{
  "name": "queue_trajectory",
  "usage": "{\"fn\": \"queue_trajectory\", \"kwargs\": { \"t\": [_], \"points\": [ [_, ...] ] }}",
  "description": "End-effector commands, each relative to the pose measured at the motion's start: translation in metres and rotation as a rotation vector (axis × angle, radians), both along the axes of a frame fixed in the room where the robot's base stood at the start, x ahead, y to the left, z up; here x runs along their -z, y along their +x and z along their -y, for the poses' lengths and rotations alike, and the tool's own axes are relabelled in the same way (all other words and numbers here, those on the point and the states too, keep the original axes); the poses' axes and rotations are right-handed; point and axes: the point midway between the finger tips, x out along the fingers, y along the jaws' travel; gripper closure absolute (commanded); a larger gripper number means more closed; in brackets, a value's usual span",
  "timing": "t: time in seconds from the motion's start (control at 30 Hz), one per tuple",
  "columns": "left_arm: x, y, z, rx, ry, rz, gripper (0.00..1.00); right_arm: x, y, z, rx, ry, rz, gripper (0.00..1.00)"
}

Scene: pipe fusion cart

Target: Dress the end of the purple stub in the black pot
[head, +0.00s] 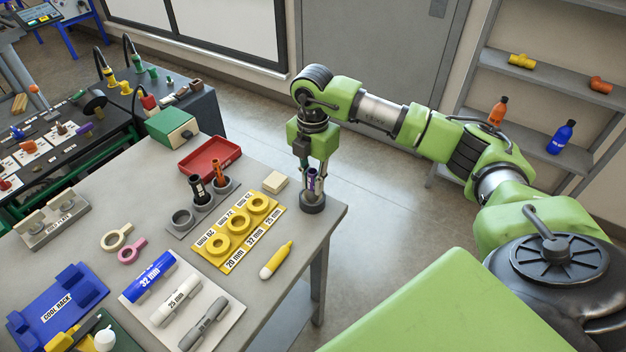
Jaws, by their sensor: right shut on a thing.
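The purple stub (311,184) is upright at the right corner of the grey table. My right gripper (313,176) points down and is shut on the stub. The black pot (313,203) stands right below it on the table, near the edge. The stub's lower end is at the pot's mouth; I cannot tell how deep it sits in it. My left gripper is out of view.
Left of the pot are a cream block (275,182), a yellow plate (225,262) with rings, and a grey holder (178,228) with upright tools. A yellow marker (277,259) lies in front. The red tray (210,157) is behind. Floor drops away right.

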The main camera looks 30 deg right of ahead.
Motion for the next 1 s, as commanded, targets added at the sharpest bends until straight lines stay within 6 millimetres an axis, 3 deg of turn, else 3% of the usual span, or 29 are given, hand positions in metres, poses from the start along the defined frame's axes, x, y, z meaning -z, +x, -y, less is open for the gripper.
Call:
{"fn": "queue_trajectory", "kwargs": {
  "t": [0.63,1.0],
  "points": [
    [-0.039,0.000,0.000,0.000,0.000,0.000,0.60,-0.055,0.001,0.000,-0.002,0.001,0.002,0.95],
    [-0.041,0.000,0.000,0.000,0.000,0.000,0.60,-0.058,0.000,0.000,-0.002,0.001,0.002,0.95]
  ]
}}
